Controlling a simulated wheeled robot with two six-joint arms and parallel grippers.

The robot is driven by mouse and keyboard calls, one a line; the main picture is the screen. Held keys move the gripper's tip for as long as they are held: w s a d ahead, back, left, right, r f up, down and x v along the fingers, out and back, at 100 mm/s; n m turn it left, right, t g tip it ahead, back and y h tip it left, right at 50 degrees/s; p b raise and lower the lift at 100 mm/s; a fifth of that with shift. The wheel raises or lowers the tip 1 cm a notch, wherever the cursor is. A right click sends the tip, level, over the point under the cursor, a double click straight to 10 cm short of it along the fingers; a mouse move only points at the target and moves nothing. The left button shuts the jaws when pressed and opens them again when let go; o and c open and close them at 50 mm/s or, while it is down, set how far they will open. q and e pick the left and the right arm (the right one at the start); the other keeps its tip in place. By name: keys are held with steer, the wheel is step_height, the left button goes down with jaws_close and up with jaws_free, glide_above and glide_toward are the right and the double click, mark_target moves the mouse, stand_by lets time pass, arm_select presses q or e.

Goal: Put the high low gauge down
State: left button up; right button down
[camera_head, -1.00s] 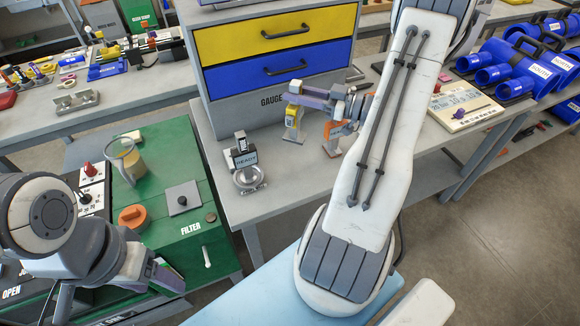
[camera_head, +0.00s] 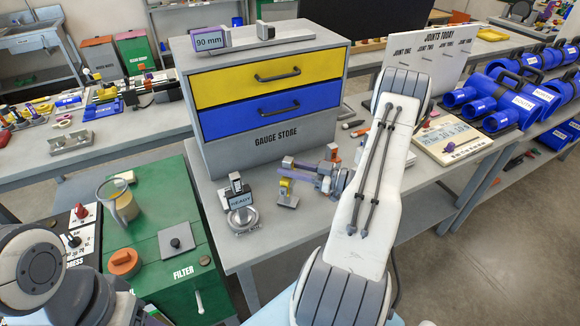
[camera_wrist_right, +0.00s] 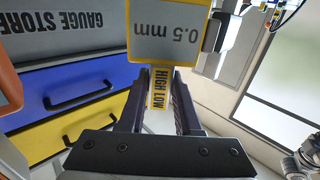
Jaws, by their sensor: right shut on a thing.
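The high low gauge (camera_head: 286,187) is a small yellow-framed tool with a grey foot. In the head view it is over the grey bench, right of a device reading READY (camera_head: 240,200). My right gripper (camera_head: 292,165) is shut on it. In the right wrist view the gauge (camera_wrist_right: 158,85) is between the two dark fingers, with "HIGH LOW" on its stem and "0.5 mm" on its grey face. I cannot tell whether its foot touches the bench. My left arm is at the lower left; only a sliver of its gripper (camera_head: 152,314) shows, at the bottom edge.
The gauge store cabinet (camera_head: 268,140), with yellow and blue drawers, stands behind. An orange tool (camera_head: 333,153) is partly hidden behind my right gripper. A display board (camera_head: 452,141) lies at the bench's right. Bare bench lies in front of the gauge.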

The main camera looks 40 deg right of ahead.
steer(key=c, duration=1)
jaws_free()
steer(key=shift+f, duration=0.2)
steer(key=o, duration=0.4)
steer(key=shift+r, duration=0.1)
steer(key=shift+r, duration=0.1)
steer(key=b+v, duration=0.4)
steer(key=v, duration=0.8)
